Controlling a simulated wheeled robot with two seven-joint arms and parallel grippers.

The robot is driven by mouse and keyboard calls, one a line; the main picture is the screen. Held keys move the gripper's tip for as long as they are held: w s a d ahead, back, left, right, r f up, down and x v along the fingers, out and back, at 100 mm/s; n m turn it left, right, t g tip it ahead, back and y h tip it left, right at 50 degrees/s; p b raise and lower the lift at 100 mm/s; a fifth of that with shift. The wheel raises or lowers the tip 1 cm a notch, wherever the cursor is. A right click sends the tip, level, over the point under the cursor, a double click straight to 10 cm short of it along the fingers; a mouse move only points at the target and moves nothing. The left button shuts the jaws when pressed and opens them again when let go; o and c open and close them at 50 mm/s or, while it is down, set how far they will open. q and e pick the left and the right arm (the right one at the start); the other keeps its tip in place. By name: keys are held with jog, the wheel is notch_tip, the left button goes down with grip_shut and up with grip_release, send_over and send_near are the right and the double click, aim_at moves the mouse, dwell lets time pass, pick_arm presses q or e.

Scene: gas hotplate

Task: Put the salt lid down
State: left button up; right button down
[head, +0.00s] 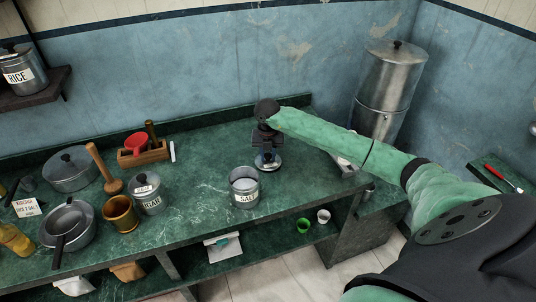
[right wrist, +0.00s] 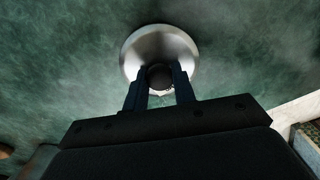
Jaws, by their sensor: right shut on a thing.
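The salt lid (head: 267,164) is a round metal lid with a dark knob, low over or on the green counter, right of and behind the open salt pot (head: 244,187). My right gripper (head: 267,153) points down and is shut on the lid's knob. In the right wrist view the lid (right wrist: 160,42) shows below the two dark fingers of the gripper (right wrist: 160,80), with green counter around it. I cannot tell whether the lid touches the counter. The salt pot stands uncovered with white salt inside. My left gripper is not in view.
The green counter (head: 200,222) is clear around the lid. A sugar pot (head: 150,200), a brass mortar (head: 119,214) with a wooden pestle (head: 104,170) and a wooden box (head: 143,156) stand left. A tall steel water container (head: 387,88) stands at the back right.

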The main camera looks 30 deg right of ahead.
aim_at(268, 155)
jog(key=shift+f, duration=0.4)
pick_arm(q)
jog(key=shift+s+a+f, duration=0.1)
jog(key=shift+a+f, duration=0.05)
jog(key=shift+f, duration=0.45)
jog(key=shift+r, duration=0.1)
pick_arm(e)
jog(key=shift+f, duration=0.2)
jog(key=c, duration=1.1)
grip_release()
jog(key=shift+c, duration=0.2)
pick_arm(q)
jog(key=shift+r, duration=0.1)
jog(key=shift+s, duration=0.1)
pick_arm(e)
jog(key=shift+r, duration=0.2)
jog(key=shift+r, duration=0.25)
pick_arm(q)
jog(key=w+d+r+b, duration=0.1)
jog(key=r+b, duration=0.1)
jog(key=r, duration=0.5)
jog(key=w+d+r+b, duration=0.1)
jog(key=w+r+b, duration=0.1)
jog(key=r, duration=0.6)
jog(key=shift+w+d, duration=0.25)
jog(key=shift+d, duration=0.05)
pick_arm(e)
notch_tip(268, 155, up, 11)
jog(key=shift+r, duration=0.2)
